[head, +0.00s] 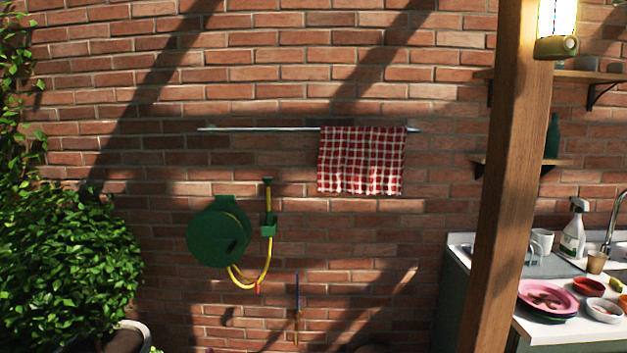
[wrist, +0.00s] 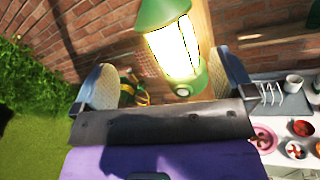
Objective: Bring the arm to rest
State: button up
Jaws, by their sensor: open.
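My gripper (wrist: 168,86) shows in the wrist view, with its two blue fingers and pale pads spread wide apart at left and right. It is open, and I see nothing held between the pads. A lit green lantern (wrist: 172,45) appears in the gap between the fingers, beyond them; how far off it is I cannot tell. In the head view the lantern (head: 557,22) is at the top right by the wooden post (head: 515,150). My arm and gripper do not show in the head view.
A counter (head: 555,328) at the right holds a pink plate (head: 547,298), bowls, a spray bottle (head: 573,232) and a mug. On the brick wall are a checked towel (head: 361,160) on a rail and a green hose reel (head: 218,235). A leafy bush (head: 70,260) fills the left.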

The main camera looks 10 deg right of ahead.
jog(key=a+f+m+g+h, duration=0.25)
jog(key=a+f+m, duration=0.55)
jog(key=m, duration=0.5)
jog(key=a+f+m+g+h, duration=0.2)
jog(key=a+f+m+h, duration=0.25)
jog(key=f+m, duration=0.7)
jog(key=s+a+f+m+g+y, duration=0.3)
jog(key=s+a+f, duration=0.4)
jog(key=a+f, duration=0.4)
jog(key=s+a+f+m+g+y, duration=0.4)
jog(key=s+a+f, duration=0.4)
jog(key=a+f, duration=0.3)
notch_tip(320, 180, down, 3)
jog(key=shift+s+r+m+g, duration=0.2)
jog(key=shift+m+g, duration=0.65)
jog(key=shift+g, duration=0.4)
jog(key=shift+w, duration=0.1)
